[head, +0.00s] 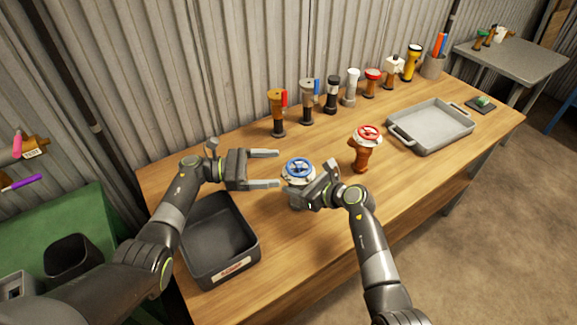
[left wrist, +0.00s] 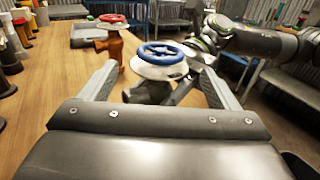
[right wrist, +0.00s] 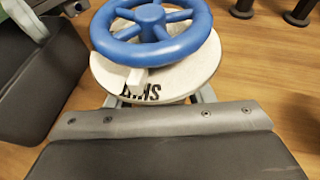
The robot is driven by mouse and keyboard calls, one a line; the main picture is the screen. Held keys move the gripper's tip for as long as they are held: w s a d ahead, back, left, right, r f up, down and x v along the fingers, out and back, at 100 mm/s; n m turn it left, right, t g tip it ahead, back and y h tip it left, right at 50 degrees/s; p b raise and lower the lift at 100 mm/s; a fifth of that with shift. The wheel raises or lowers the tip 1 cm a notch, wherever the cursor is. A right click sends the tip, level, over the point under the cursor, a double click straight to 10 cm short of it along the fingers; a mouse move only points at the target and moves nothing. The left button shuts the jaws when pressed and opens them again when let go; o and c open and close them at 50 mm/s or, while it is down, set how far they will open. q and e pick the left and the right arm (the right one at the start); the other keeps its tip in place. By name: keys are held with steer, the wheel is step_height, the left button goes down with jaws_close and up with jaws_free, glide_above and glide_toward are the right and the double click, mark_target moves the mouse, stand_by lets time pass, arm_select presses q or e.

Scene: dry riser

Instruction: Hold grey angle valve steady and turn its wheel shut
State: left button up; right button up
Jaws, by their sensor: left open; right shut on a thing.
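The grey angle valve (head: 294,197) stands on the wooden table with a blue wheel (head: 298,167) on top, above a pale disc. The wheel also shows in the left wrist view (left wrist: 163,53) and close up in the right wrist view (right wrist: 152,28). The disc (right wrist: 190,75) carries dark letters, partly covered by a pale pointer. My right gripper (head: 307,196) is shut on the valve's body, below the disc, which hides the grip. My left gripper (head: 280,169) is open, just left of the wheel at about its height, its fingers pointing at it, apparently not touching.
An orange valve with a red wheel (head: 368,134) stands to the right. A black bin (head: 250,240) is at the front left. Several valves and fittings line the back, including an orange-brown one (head: 276,108). A grey tray (head: 432,142) lies at the right.

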arm_select(q)
steer(key=a, duration=0.4)
steer(key=shift+s+a, duration=0.1)
steer(key=shift+s, duration=0.1)
arm_select(e)
steer(key=o, duration=1.4)
steer(key=shift+d, duration=0.1)
